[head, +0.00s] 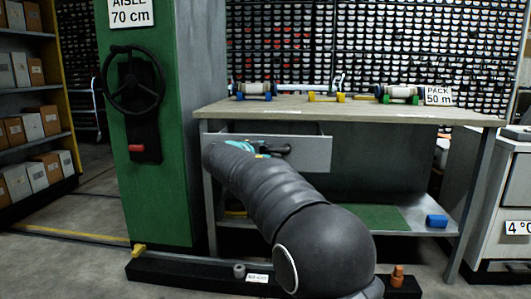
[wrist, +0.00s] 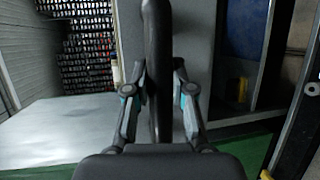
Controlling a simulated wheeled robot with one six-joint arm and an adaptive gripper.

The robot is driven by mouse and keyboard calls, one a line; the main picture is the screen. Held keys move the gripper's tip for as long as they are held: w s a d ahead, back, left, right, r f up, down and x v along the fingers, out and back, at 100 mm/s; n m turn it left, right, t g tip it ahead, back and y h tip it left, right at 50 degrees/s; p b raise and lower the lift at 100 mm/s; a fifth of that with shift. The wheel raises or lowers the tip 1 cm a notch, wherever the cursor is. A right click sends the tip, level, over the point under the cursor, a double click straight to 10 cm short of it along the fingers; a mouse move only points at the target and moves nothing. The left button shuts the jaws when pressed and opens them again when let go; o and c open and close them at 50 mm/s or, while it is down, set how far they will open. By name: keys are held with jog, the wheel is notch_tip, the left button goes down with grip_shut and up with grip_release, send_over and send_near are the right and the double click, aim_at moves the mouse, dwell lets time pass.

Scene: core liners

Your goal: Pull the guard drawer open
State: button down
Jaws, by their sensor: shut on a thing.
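The guard drawer (head: 312,155) is a grey drawer under the left part of the wooden-topped bench. Its front stands a little out from the bench, and a dark gap shows above and behind it. My gripper (head: 272,150) is at the drawer front, partly hidden by my arm. In the wrist view my gripper (wrist: 159,78) has one finger on each side of the dark bar handle (wrist: 158,50) and is shut on it. The grey drawer face (wrist: 192,38) shows behind the handle. The drawer's inside is hidden.
The bench top (head: 350,108) holds several capped cylinders on coloured cradles. A green cabinet (head: 150,190) with a black handwheel (head: 133,80) stands close on the left. A low black kerb (head: 190,272) lies on the floor in front.

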jog(key=c, duration=1)
grip_release()
jog(key=v, duration=1.2)
jog(key=shift+a, duration=0.1)
jog(key=shift+a+f, duration=0.1)
jog(key=shift+f, duration=0.05)
